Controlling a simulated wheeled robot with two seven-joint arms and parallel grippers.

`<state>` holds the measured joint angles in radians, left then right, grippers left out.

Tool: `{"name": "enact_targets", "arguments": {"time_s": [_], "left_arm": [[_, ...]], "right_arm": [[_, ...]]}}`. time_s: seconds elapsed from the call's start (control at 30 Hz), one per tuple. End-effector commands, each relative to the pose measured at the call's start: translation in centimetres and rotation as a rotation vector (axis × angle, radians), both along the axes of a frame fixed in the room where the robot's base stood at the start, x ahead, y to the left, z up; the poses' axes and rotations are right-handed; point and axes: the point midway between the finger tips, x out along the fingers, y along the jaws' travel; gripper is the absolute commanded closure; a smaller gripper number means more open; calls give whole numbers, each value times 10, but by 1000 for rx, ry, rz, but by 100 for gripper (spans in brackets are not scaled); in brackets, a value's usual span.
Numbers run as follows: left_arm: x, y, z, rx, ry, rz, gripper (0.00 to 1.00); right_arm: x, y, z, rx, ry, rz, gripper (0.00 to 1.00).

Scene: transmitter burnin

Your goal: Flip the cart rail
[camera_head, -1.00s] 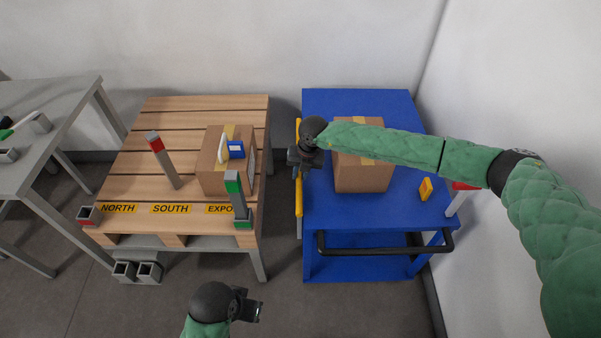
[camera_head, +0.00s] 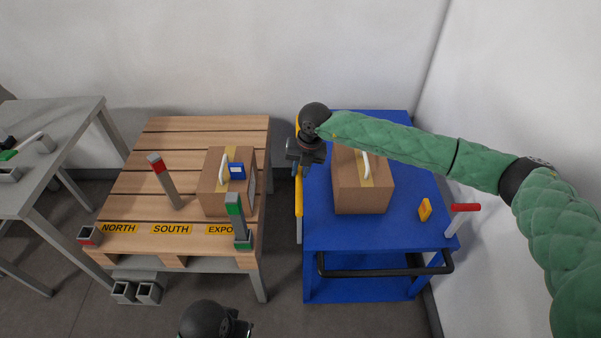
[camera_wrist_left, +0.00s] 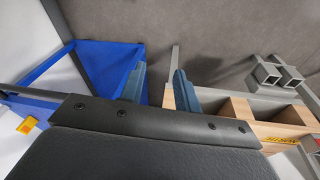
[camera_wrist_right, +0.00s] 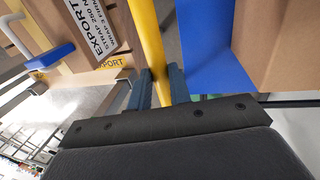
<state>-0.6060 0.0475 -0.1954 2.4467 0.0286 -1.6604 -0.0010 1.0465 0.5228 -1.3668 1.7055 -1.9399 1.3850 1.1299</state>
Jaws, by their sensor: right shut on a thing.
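The cart rail (camera_head: 299,205) is a yellow bar along the left side of the blue cart (camera_head: 408,205). My right gripper (camera_head: 298,170) is at the rail, left of the cart top. In the right wrist view, the yellow rail (camera_wrist_right: 146,38) runs between the two fingers, and the right gripper (camera_wrist_right: 156,85) is shut on it. My left gripper (camera_head: 240,330) is mostly cut off at the bottom of the head view. In the left wrist view, the left gripper (camera_wrist_left: 160,88) has its fingers apart with nothing between them.
A carton (camera_head: 361,195) with a white handle and a yellow block (camera_head: 425,209) sit on the cart. Left of a floor gap stands a slatted wooden table (camera_head: 135,180) with another carton (camera_head: 214,196) and posts. A grey table (camera_head: 60,130) is at far left.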

Motion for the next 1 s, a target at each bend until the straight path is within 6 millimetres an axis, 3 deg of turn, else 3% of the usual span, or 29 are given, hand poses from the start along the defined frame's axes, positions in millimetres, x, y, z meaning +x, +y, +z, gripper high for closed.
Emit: {"name": "enact_targets", "arguments": {"time_s": [0.1,0.13,0.2,0.23,0.57,1.0], "left_arm": [[0,-1,1,-1,-2,-1,68],[0,-1,1,-1,-2,-1,68],[0,-1,1,-2,-3,-2,68],[0,-2,1,-2,-3,-2,68],[0,-3,-1,-4,-4,-5,68],[9,-20,-29,-45,-50,-22,68]], "right_arm": [[2,0,5,3,-6,0,100],[2,0,5,3,-6,0,74],[2,0,5,3,-6,0,61],[2,0,5,3,-5,0,59],[2,0,5,2,-4,-1,59],[2,-12,63,3,-7,1,59]]}}
